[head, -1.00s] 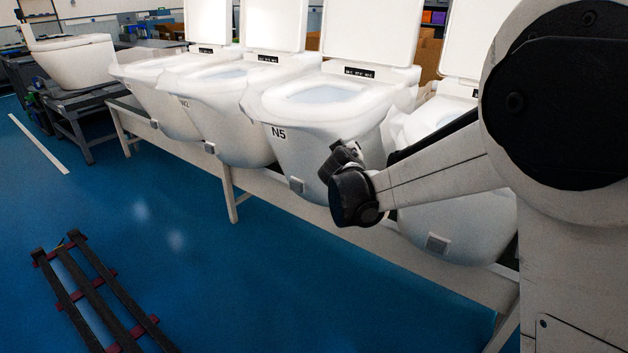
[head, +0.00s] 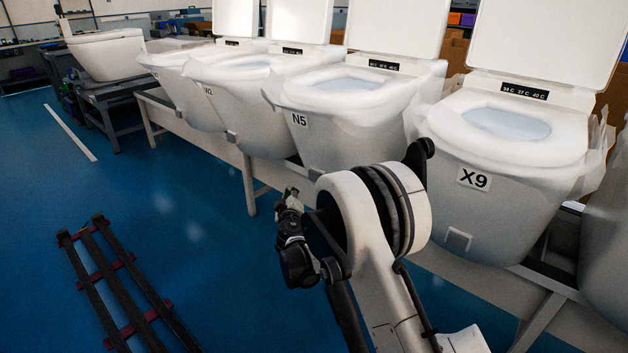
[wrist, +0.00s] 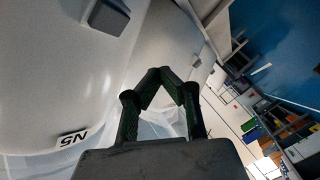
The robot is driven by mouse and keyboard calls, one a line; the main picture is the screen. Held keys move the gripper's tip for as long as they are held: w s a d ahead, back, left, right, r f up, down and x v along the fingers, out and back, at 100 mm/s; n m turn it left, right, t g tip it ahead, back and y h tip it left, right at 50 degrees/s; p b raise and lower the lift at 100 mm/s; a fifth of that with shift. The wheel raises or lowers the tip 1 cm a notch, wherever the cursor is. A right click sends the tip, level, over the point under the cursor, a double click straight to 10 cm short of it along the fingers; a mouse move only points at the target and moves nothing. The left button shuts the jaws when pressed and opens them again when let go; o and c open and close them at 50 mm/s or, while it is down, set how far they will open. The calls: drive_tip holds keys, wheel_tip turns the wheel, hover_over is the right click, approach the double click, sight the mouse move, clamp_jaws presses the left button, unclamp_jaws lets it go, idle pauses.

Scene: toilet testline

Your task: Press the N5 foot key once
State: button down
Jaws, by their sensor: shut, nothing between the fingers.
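The N5 toilet (head: 345,130) is a white bowl with an N5 label on its upper front. Its foot key is a small grey square block low on the bowl; in the head view it (head: 315,173) shows just above my arm, partly covered. In the wrist view the N5 foot key (wrist: 107,15) is at the top left, with the upside-down N5 label (wrist: 73,138) at lower left. My gripper (head: 291,191) is shut and empty, left of and below the key in the head view. In the wrist view its fingertips (wrist: 163,72) meet right of and below the key, apart from it.
The X9 toilet (head: 500,150), with its own grey key (head: 458,239), stands right of N5. The W2 toilet (head: 235,100) stands left of it. A pale bench (head: 248,185) carries the row. A dark rack (head: 115,285) lies on the open blue floor at left.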

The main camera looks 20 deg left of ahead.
sight(310, 176)
drive_tip(key=w+d, duration=0.3)
drive_tip(key=w, duration=0.5)
drive_tip(key=shift+d, duration=0.25)
drive_tip(key=shift+w+d, duration=0.1)
drive_tip(key=shift+w, duration=0.1)
idle(1.5)
drive_tip(key=shift+w+d, duration=0.1)
drive_tip(key=shift+w, duration=0.15)
drive_tip(key=shift+w+d, duration=0.2)
drive_tip(key=shift+w, duration=0.2)
idle(0.8)
drive_tip(key=shift+s+a, duration=0.1)
drive_tip(key=shift+s, duration=0.05)
idle(0.3)
drive_tip(key=shift+s+a+b, duration=0.25)
drive_tip(key=shift+s+b, duration=0.15)
drive_tip(key=shift+s, duration=0.2)
